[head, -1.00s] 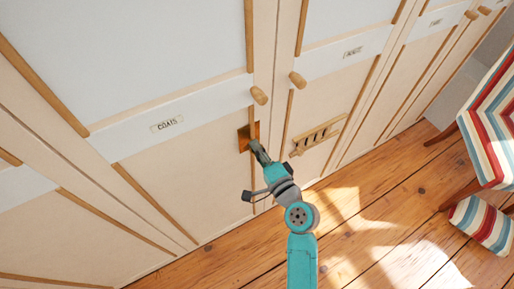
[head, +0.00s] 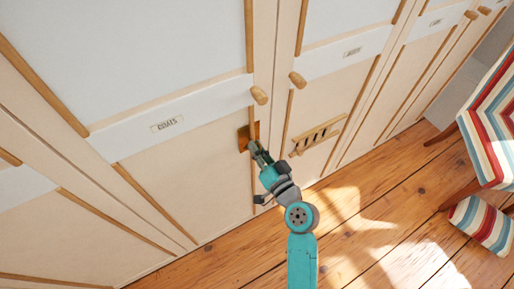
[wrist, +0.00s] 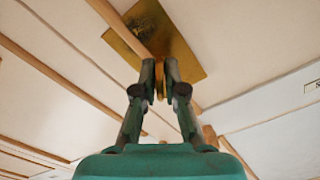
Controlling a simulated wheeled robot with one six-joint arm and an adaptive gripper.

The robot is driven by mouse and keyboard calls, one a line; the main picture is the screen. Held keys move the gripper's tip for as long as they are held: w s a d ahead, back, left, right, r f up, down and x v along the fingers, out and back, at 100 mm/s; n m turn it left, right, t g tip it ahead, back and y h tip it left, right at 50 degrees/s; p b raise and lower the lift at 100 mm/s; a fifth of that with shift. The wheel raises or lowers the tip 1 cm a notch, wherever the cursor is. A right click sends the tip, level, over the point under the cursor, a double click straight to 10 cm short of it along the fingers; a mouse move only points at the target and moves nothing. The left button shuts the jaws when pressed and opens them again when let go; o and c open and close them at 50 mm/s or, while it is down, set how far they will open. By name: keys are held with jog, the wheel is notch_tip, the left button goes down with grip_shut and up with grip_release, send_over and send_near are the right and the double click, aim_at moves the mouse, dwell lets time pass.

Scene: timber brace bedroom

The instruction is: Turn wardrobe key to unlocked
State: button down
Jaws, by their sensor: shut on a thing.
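The wardrobe door (head: 185,160) labelled COATS carries a brass lock plate (head: 243,137) near its right edge, below a wooden knob (head: 259,95). My gripper (head: 256,150) is at this plate. In the wrist view, the brass plate (wrist: 188,58) lies just beyond the fingertips. My gripper (wrist: 161,72) is shut on the key (wrist: 160,84), a small brass-coloured piece showing between the fingers. The keyhole and most of the key are hidden by the fingers. I cannot tell the key's exact angle.
A wooden rack with several slots (head: 318,136) is on the neighbouring door, close to the right of my gripper. A striped chair (head: 490,130) and striped footstool (head: 483,222) stand at the right. The wooden floor (head: 385,210) between is clear.

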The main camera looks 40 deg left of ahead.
jog(key=n, duration=0.6)
jog(key=shift+n, duration=0.4)
dwell(0.4)
jog(key=c, duration=1.3)
grip_release()
jog(key=v, duration=1.2)
jog(key=shift+f, duration=0.1)
